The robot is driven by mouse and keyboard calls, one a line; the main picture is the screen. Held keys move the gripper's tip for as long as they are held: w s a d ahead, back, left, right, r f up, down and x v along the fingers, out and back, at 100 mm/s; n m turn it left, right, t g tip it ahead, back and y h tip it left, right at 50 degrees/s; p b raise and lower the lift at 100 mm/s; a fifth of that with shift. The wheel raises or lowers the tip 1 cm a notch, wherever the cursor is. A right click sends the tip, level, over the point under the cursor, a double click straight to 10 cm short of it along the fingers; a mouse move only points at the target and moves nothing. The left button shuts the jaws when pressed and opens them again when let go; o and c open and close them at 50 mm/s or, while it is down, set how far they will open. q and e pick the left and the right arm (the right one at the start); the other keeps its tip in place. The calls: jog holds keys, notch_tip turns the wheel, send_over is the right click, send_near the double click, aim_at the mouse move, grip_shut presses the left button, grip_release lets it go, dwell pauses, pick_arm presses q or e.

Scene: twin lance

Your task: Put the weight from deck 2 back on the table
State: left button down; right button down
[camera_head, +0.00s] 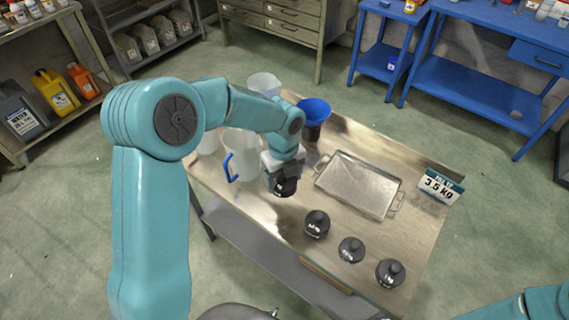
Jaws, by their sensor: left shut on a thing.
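My left gripper (286,171) is shut on a dark weight (285,187) over the left part of the wooden table (412,165). I cannot tell whether this weight touches the table top. Three more dark weights stand in a slanting row along the table's near side: one (317,224) nearest the gripper, one (351,250) in the middle, and one (390,273) at the right. Part of my right arm shows at the bottom right corner, but its gripper is out of view. I cannot tell which place is deck 2.
A metal tray (358,184) lies to the right of the gripper. A sign (441,187) reading 3.5 kg stands at the table's right edge.

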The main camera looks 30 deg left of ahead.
pick_arm(q)
notch_tip(320, 180, down, 11)
jog(key=shift+w+r, duration=0.1)
dwell(0.3)
jog(key=shift+d, duration=0.1)
jog(key=shift+f, duration=0.2)
grip_release()
jog(key=shift+r, duration=0.1)
notch_tip(320, 180, up, 12)
jog(key=shift+r+b, duration=0.1)
jog(key=shift+b, duration=0.2)
dwell(0.4)
